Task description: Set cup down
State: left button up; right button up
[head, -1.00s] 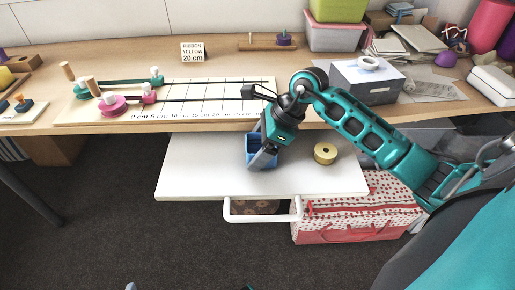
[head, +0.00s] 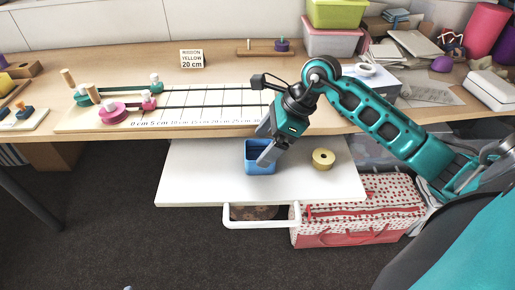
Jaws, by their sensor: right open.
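A blue square cup (head: 257,168) stands upright on the white pull-out shelf (head: 200,180) below the desk. My right gripper (head: 264,150) is open at the cup's upper right side. One finger crosses in front of the cup's right part; I cannot tell whether it touches. Part of the cup's rim and inside is hidden by the gripper. My left gripper is not in view.
A yellow ribbon roll (head: 323,159) lies on the shelf to the right of the cup. A measuring board (head: 190,101) with pink and green spools lies on the desk (head: 225,65). The shelf's left part is clear.

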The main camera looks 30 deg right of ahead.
jog(key=p+v, duration=0.1)
jog(key=v, duration=0.6)
jog(key=shift+r, duration=0.25)
jog(key=shift+s+d, duration=0.15)
